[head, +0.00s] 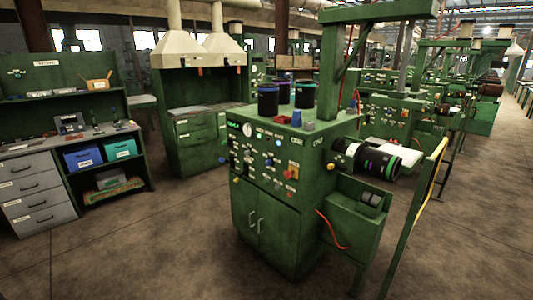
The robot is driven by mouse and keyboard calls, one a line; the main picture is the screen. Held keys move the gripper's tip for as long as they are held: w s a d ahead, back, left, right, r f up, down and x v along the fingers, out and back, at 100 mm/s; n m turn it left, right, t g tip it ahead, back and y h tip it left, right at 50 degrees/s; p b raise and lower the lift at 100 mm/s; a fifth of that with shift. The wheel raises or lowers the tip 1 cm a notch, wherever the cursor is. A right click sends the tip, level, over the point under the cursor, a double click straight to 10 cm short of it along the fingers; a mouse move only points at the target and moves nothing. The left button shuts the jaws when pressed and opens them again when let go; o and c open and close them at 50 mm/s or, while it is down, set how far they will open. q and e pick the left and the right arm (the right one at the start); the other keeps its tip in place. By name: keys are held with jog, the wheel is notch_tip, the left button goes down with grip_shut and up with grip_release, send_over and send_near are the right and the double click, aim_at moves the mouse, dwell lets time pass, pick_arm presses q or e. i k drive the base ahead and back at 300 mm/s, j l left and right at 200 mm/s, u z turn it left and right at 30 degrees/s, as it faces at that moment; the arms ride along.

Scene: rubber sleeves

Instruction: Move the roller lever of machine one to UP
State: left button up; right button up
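A green machine (270,210) stands in the middle of the head view, with cabinet doors below. Its front panel (265,158) carries a round gauge (247,129), several small knobs and labels, and a red switch on a yellow plate (292,173). On its right side a black roller (366,161) with coloured bands sticks out. A thin red curved piece (332,230) shows below the roller; I cannot tell if it is a lever or a cable. The roller lever and its position are too small to tell. Neither of my grippers is in view.
Dark cylinders (268,101) stand on the machine's top. A yellow-edged green guard (425,190) stands at its right. A workbench (75,150) with drawers and bins is at the left, a hooded green station (195,140) behind. The concrete floor (150,245) at front left is clear.

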aim_at(237, 179)
jog(key=i+j, duration=0.15)
jog(key=j, duration=0.25)
jog(key=i+j, duration=0.15)
jog(key=j, duration=0.2)
jog(key=i+j+u, duration=0.1)
jog(key=j, duration=0.3)
jog(key=i+l, duration=0.55)
jog(key=i, duration=0.15)
jog(key=i+l+z, duration=0.1)
jog(key=i+l, duration=1)
jog(key=i, duration=0.3)
jog(key=k+l+z, duration=0.05)
